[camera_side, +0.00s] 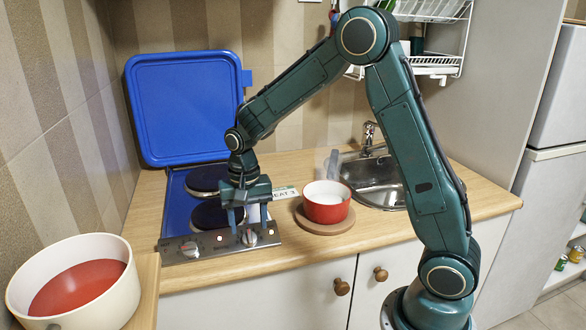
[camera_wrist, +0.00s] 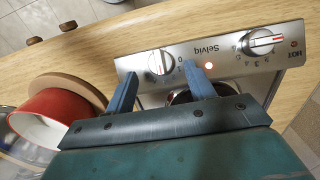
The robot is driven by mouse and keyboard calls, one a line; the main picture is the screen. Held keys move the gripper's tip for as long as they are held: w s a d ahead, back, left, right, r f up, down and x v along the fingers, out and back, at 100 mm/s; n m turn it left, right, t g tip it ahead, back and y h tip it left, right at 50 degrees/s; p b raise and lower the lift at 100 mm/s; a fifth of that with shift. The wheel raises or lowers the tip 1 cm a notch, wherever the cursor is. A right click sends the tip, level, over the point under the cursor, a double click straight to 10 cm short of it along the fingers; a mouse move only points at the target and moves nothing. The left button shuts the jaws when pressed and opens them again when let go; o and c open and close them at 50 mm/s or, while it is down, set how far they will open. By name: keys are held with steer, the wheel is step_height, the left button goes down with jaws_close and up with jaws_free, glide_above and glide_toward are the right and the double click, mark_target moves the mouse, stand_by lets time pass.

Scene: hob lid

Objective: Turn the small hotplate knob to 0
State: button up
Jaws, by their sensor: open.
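The hob's steel front panel (camera_side: 175,254) carries two knobs. One knob (camera_side: 249,239) is at the right in the side view; in the wrist view this knob (camera_wrist: 160,62) is at the left. The other knob (camera_side: 190,249) also shows in the wrist view (camera_wrist: 262,41), its pointer turned sideways. I cannot tell which knob serves the small hotplate. My gripper (camera_side: 248,224) is open just above the right-hand knob. In the wrist view its blue fingers (camera_wrist: 161,70) stand on either side of that knob, apart from it. The exact dial settings are too small to read.
The blue lid (camera_side: 185,105) stands open behind two dark hotplates (camera_side: 207,179). A red pot (camera_side: 326,208) on a round wooden board is right of the hob, before the sink (camera_side: 372,180). A large cream pot (camera_side: 70,285) stands front left. A partly hidden card (camera_side: 286,193) lies behind my gripper.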

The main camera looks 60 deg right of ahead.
mark_target(250, 238)
steer(key=shift+f, duration=1.35)
steer(key=c, duration=1)
steer(key=shift+o, duration=0.2)
